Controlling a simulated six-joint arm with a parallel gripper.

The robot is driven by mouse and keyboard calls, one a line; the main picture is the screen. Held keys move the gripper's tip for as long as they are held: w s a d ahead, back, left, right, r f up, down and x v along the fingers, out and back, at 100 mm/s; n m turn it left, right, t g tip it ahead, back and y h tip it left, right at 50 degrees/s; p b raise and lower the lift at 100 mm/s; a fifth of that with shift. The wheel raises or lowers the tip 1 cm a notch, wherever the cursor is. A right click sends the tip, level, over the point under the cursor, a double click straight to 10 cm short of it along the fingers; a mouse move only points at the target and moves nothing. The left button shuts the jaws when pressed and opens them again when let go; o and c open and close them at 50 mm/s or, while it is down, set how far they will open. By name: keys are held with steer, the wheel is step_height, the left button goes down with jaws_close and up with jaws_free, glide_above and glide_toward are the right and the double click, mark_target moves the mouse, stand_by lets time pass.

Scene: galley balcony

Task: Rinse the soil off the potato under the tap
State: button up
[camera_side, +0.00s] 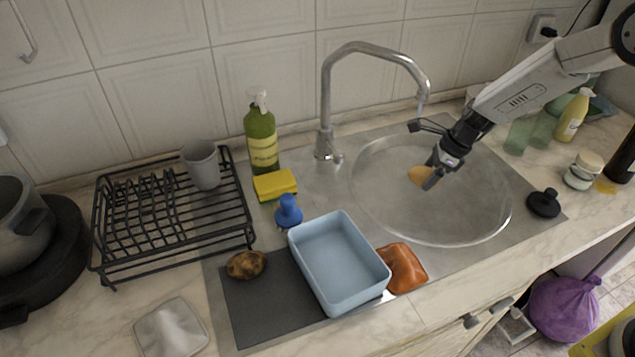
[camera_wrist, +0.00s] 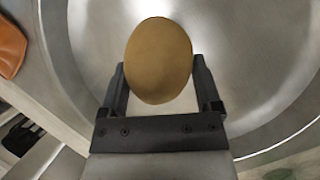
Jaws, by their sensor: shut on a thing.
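My gripper (camera_side: 430,178) is shut on a smooth tan potato (camera_side: 416,175), holding it over the round steel sink basin (camera_side: 475,215). In the wrist view the potato (camera_wrist: 158,62) sits between the two dark fingers, and its visible face looks evenly tan, with no dark soil patches. The chrome tap (camera_side: 327,100) arches over the basin from behind, its spout end above the potato. A second, brown potato with darker patches (camera_side: 246,264) lies on the dark grey mat (camera_side: 262,310) at the left.
A light blue tub (camera_side: 340,262) stands on the mat's right side, beside an orange-brown cloth (camera_side: 403,268). A blue-handled brush (camera_side: 288,210), yellow sponge (camera_side: 274,185) and green spray bottle (camera_side: 261,140) stand left of the tap. A black dish rack (camera_side: 170,215) is farther left.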

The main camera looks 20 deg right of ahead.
steer(key=shift+s+d, duration=0.15)
steer(key=shift+s, duration=2.65)
steer(key=s+r, duration=0.4)
steer(key=s, duration=0.1)
stand_by(0.4)
stand_by(0.5)
steer(key=r+n+g+h, duration=0.1)
steer(key=n+g, duration=0.1)
steer(key=n, duration=0.6)
steer(key=r+n+g+h, duration=0.1)
steer(key=n+g+h, duration=0.1)
steer(key=n, duration=0.6)
steer(key=r+n+g+h, duration=0.1)
steer(key=n+g+h, duration=0.1)
steer(key=n, duration=0.7)
steer(key=shift+s+r+g, duration=0.2)
steer(key=shift+s+g, duration=0.1)
steer(key=shift+s, duration=0.1)
